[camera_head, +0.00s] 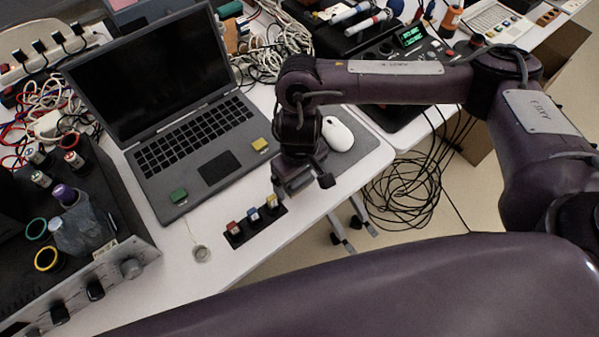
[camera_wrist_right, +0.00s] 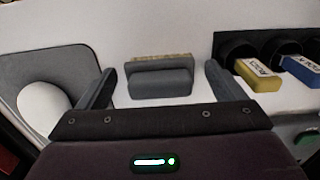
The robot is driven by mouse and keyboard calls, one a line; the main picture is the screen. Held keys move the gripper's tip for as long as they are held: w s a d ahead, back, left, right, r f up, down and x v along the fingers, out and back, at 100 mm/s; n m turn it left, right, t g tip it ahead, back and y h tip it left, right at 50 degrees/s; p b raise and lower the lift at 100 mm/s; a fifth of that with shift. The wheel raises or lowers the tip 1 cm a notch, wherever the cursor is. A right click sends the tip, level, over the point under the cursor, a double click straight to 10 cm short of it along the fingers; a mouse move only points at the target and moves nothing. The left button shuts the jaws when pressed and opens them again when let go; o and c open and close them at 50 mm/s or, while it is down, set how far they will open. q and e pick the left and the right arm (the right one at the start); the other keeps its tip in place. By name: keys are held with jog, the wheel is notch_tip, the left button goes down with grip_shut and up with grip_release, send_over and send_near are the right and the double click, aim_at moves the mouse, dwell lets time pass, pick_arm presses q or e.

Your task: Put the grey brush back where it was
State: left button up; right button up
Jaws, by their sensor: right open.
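In the right wrist view, the grey brush (camera_wrist_right: 160,80), a small block with a yellowish far edge, lies on the white table. It sits between the spread fingers of my right gripper (camera_wrist_right: 160,72), and a gap shows on each side of it. In the head view, my right gripper (camera_head: 303,180) is low over the table, between the mouse and a black holder (camera_head: 236,240). The brush is hard to tell from the gripper there. My left gripper is out of view.
The open laptop (camera_head: 195,145) has a yellow block (camera_head: 260,144) and a green block (camera_head: 179,196) on it. A white mouse (camera_head: 337,134) rests on a grey pad (camera_head: 352,150). The table edge is close to the gripper. Dark instruments and cables crowd the left and back.

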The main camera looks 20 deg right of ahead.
notch_tip(320, 180, up, 12)
jog(key=p, duration=0.3)
jog(key=shift+r, duration=0.15)
dwell(0.4)
